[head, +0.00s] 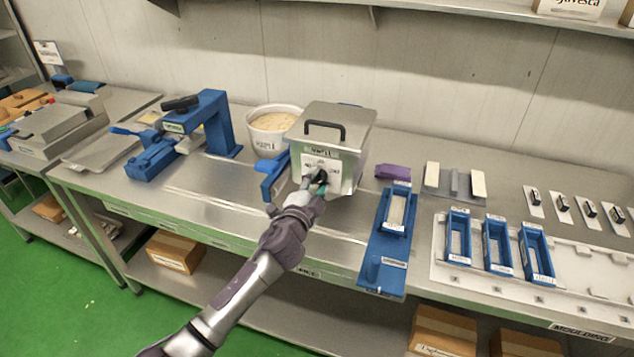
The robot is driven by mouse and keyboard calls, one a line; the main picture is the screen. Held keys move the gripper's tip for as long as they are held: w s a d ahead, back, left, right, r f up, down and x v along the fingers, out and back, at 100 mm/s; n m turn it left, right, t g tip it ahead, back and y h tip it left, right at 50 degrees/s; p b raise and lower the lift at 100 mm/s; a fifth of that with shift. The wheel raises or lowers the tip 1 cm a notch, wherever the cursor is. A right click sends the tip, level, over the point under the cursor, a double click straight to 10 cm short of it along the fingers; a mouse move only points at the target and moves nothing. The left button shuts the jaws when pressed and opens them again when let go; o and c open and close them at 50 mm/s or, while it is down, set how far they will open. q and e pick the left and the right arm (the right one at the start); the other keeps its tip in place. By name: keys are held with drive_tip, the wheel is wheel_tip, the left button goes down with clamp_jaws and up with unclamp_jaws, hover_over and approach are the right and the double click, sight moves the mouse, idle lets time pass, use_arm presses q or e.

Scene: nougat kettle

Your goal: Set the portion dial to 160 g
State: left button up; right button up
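The portion dial (321,175) is a small dark knob on the white front panel of a steel box-shaped machine (350,136) with a black top handle. The marks around the dial are too small to read, so its setting cannot be told. My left gripper (318,184) reaches up from below with its fingertips at the dial. The gripper covers part of the dial and the lower panel. Whether the fingers are closed on the knob or only around it cannot be told. My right gripper is not in view.
A white bucket (267,142) stands left of the machine, and a blue press (207,122) farther left. A blue long fixture (384,250), a purple block (393,172) and several blue moulds lie to the right. The bench front left of my arm is clear.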

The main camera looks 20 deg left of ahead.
use_arm(q)
drive_tip(key=shift+o, duration=1.4)
drive_tip(key=shift+s, duration=0.1)
drive_tip(key=s, duration=1.2)
drive_tip(key=shift+a, duration=0.2)
drive_tip(key=shift+w, duration=0.1)
